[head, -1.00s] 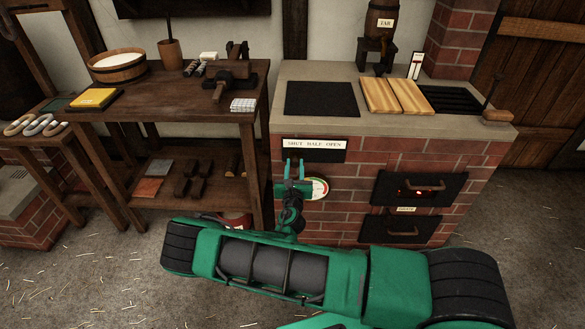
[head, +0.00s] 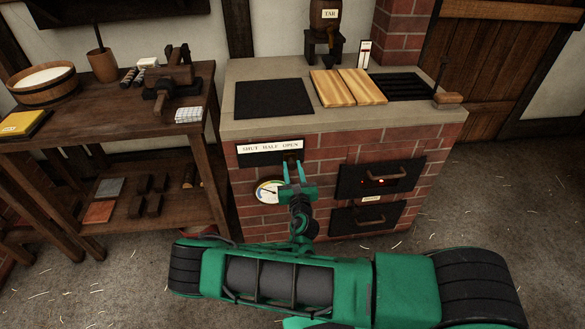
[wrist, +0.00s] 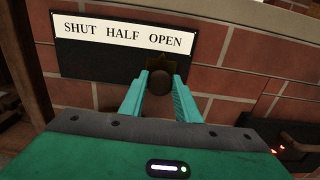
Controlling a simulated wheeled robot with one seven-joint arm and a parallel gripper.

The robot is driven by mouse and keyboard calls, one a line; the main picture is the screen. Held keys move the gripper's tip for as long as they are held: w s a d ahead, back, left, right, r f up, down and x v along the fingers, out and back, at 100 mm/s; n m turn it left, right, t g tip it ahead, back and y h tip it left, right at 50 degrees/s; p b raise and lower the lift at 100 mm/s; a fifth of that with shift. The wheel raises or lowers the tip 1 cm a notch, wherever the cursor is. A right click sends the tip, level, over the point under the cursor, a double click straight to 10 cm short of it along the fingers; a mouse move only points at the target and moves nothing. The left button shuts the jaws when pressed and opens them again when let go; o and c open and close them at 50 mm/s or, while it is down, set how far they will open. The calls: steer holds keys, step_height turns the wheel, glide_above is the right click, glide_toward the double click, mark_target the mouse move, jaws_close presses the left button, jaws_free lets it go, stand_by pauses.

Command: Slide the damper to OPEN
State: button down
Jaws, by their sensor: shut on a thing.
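The damper's white label (head: 270,146), reading SHUT HALF OPEN, is on the front of the brick stove, and also shows in the wrist view (wrist: 123,34). A black plate (wrist: 95,64) lies below it. My gripper (head: 291,166) is shut on the damper's round dark knob (wrist: 160,82), which sits between both fingers. The knob is below the word OPEN, at the right end of the plate. A brass-coloured piece (wrist: 176,62) shows just behind the knob. In the head view my fingers largely hide the knob.
A round gauge (head: 268,191) is on the bricks left of my gripper. Two black stove doors (head: 350,182) with handles are to the right. A wooden workbench (head: 130,125) stands left of the stove. Open floor lies to the right.

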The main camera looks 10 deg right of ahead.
steer(key=shift+d, duration=0.25)
steer(key=c, duration=1.4)
jaws_free()
steer(key=shift+o, duration=0.2)
steer(key=shift+s, duration=0.1)
steer(key=shift+s, duration=0.1)
steer(key=shift+s, duration=0.25)
steer(key=s, duration=1)
steer(key=shift+a, duration=0.4)
